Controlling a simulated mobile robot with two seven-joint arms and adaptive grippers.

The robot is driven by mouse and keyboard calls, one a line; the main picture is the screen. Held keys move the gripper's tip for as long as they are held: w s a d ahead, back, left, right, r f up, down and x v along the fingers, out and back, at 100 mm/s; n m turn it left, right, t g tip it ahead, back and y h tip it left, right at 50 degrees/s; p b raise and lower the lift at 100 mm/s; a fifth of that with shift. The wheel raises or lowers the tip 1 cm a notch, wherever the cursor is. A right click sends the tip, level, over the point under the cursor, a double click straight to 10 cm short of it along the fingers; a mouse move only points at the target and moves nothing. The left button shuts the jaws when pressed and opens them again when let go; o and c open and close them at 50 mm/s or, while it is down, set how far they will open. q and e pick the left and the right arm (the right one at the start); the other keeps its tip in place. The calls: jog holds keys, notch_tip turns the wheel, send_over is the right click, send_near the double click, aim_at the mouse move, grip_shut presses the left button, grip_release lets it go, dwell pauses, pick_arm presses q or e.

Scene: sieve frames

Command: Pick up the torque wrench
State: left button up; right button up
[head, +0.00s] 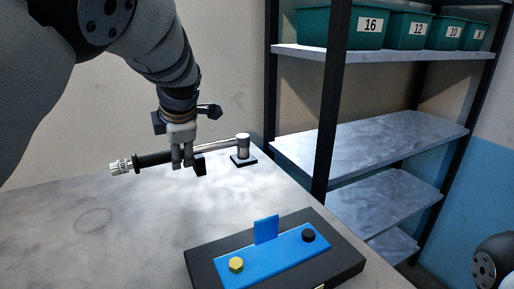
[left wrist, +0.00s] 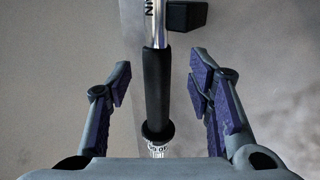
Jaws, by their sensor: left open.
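The torque wrench (head: 211,146) lies at the far side of the table. It has a black grip, a silver shaft and a silver ratchet head standing on a small dark pad at its right end. My left gripper (head: 187,165) is at the wrench near the inner end of its black grip. In the left wrist view the black grip (left wrist: 158,88) runs lengthwise between the two open fingers, with a gap on each side. That view shows my left gripper (left wrist: 160,100) open and empty. My right gripper is not in view.
A dark case (head: 345,262) with a blue insert, a yellow knob and a black knob sits at the table's front right. A metal shelf (head: 370,140) with numbered green bins (head: 316,28) stands behind on the right. The table's left part (head: 110,245) is clear.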

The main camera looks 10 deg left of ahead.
pick_arm(q)
jog(key=x, duration=0.4)
jog(key=shift+a+r, duration=0.1)
jog(key=shift+r, duration=0.15)
grip_shut()
jog(key=shift+r, duration=0.1)
jog(key=shift+r, duration=0.1)
